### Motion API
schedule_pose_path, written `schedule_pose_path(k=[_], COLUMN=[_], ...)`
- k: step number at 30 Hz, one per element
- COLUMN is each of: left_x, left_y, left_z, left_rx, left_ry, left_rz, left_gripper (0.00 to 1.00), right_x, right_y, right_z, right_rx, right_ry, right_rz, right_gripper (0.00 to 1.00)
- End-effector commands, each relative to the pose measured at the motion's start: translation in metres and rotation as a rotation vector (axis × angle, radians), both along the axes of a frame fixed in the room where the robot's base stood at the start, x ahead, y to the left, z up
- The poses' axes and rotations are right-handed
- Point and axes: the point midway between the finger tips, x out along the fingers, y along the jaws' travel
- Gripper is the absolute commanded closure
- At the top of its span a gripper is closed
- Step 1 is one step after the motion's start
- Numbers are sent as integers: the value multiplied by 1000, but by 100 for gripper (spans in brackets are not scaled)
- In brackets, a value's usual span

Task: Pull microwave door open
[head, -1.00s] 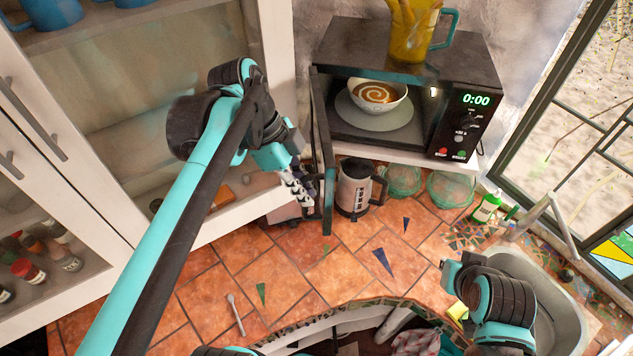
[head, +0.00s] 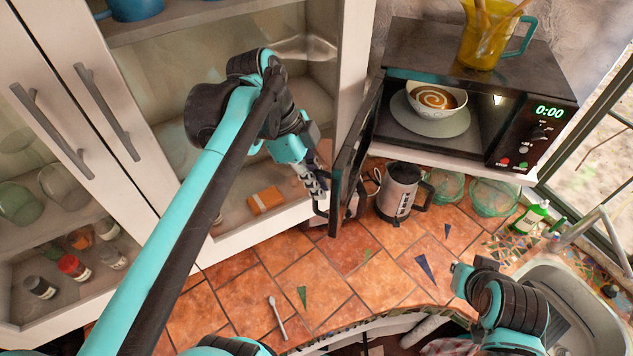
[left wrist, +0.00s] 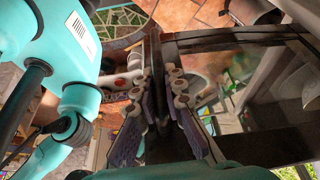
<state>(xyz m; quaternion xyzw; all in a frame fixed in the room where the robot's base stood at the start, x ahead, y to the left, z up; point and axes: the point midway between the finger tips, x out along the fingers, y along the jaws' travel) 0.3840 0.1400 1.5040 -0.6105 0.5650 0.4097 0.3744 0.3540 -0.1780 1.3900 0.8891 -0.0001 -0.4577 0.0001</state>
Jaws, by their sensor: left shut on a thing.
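The microwave (head: 480,75) stands on a white shelf in the head view, with its dark door (head: 352,150) swung wide out to the left. Its interior is exposed, with a bowl of swirled cream-and-brown soup (head: 436,98) on the round plate. My left gripper (head: 316,188) is at the door's outer edge, shut on the door handle (head: 321,209). In the left wrist view, the fingers (left wrist: 165,105) close around the dark handle bar beside the glass door panel (left wrist: 240,85). My right arm shows at lower right in the head view; its fingers do not show.
A yellow pitcher (head: 487,38) with utensils stands on the microwave. A kettle (head: 398,192) and green glass bowls (head: 495,196) are on the tiled counter below. A glass-fronted cabinet (head: 350,60) is close to the door's left. The front counter holds a spoon (head: 277,318).

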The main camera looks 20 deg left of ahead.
Motion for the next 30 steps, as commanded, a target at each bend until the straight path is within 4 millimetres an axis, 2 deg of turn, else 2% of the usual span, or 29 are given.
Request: schedule_pose_path(k=[6, 7, 9, 20, 23, 30], left_x=[-1, -1, -1, 0, 0, -2], left_y=[1, 1, 1, 2, 6, 26], left_z=[0, 0, 0, 3, 13, 60], left_rx=[3, 3, 3, 1, 1, 2], left_ry=[2, 2, 2, 0, 1, 0], left_rz=[-1, -1, -1, 1, 2, 3], left_gripper=[100, 88, 69, 68, 68, 68], right_x=[0, 0, 0, 0, 0, 0], right_y=[0, 0, 0, 0, 0, 0], right_z=[0, 0, 0, 0, 0, 0], right_rx=[0, 0, 0, 0, 0, 0], right_ry=[0, 0, 0, 0, 0, 0], right_rz=[0, 0, 0, 0, 0, 0], right_gripper=[100, 100, 100, 100, 100, 100])
